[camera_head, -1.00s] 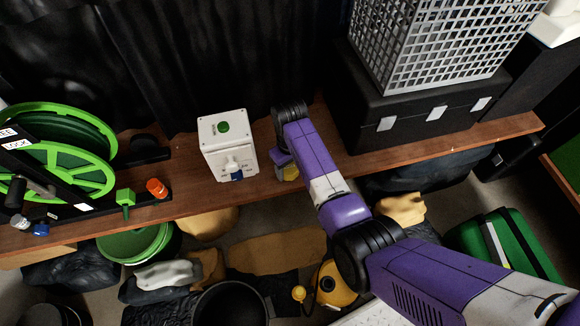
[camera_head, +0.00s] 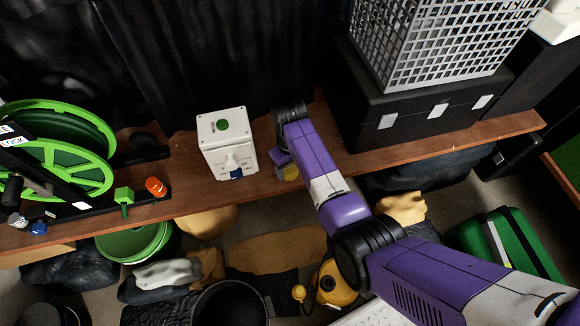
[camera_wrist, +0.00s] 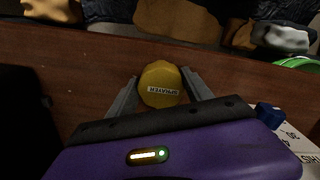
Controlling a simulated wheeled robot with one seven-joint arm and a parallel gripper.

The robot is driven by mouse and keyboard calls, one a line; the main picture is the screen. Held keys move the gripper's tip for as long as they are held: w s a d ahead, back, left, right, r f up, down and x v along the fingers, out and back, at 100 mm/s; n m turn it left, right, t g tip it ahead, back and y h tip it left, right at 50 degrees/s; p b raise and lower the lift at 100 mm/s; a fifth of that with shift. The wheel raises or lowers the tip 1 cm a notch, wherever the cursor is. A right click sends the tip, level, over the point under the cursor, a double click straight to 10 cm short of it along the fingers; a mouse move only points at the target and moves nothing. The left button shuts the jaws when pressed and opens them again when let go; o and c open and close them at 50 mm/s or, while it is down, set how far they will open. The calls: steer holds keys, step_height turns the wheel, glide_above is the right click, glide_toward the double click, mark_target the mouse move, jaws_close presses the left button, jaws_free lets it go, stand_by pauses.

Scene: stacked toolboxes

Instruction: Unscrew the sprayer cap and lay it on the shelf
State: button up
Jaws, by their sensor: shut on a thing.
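The sprayer cap (camera_wrist: 160,84) is a yellow round piece with a white label reading "SPRAYER", upside down in the wrist view. My gripper (camera_wrist: 161,90) is shut on it, with one grey finger on each side. In the head view my gripper (camera_head: 287,171) is above the front part of the wooden shelf (camera_head: 200,199), and only a bit of the yellow cap shows below my wrist. The shelf also fills the band behind the cap in the wrist view (camera_wrist: 60,75). What lies under the cap is hidden.
A white box (camera_head: 228,150) with a green button and a blue part stands just left of my gripper. A black case (camera_head: 420,115) with a grey crate on top stands to the right. Green reels (camera_head: 65,170) sit at the left.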

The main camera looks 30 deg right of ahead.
steer(key=shift+f, duration=0.1)
steer(key=o, duration=1.4)
steer(key=shift+r+p, duration=0.75)
steer(key=shift+r, duration=3.2)
